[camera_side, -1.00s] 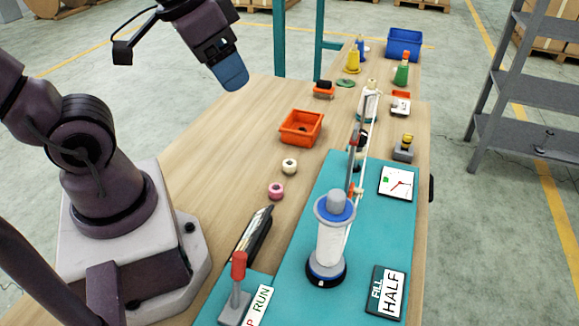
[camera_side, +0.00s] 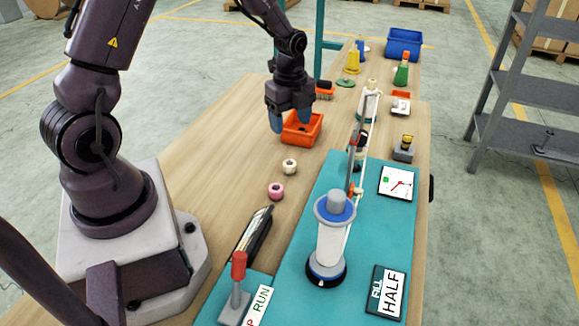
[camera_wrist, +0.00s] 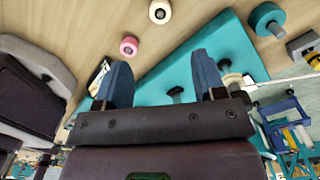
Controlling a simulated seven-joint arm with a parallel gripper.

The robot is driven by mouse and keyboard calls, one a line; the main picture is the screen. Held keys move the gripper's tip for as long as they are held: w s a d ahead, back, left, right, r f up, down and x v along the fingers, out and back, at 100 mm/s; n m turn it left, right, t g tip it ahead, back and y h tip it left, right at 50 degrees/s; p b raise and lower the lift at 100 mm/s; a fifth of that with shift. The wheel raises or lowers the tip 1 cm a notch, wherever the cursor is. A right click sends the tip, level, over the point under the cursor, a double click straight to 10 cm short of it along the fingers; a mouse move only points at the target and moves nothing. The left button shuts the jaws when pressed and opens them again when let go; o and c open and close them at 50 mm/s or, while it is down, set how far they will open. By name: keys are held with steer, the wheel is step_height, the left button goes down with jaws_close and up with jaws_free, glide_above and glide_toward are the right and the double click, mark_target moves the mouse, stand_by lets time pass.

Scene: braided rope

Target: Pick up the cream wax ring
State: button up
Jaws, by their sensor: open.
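The cream wax ring (camera_side: 290,166) lies on the wooden table between the orange bin and a pink ring. It also shows near the top middle of the wrist view (camera_wrist: 160,12). My gripper (camera_side: 290,124) hangs above the table over the orange bin, farther along the table than the cream ring and apart from it. In the wrist view, its two blue fingers (camera_wrist: 160,80) are spread with nothing between them. The pink ring (camera_side: 276,191) lies nearer the side camera than the cream one, and shows in the wrist view (camera_wrist: 129,46).
The orange bin (camera_side: 315,142) stands just beyond the cream ring. A teal mat (camera_side: 375,240) with a white spool post (camera_side: 331,245) and taut rope lies to the right. A dark, narrow tray (camera_side: 253,232) sits nearer the camera. Bare wood (camera_side: 215,165) lies left of the rings.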

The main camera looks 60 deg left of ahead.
mark_target(290, 160)
steer(key=shift+m, duration=0.8)
step_height(290, 160, down, 13)
steer(key=shift+a+r, duration=0.1)
steer(key=shift+a, duration=0.05)
steer(key=c, duration=1)
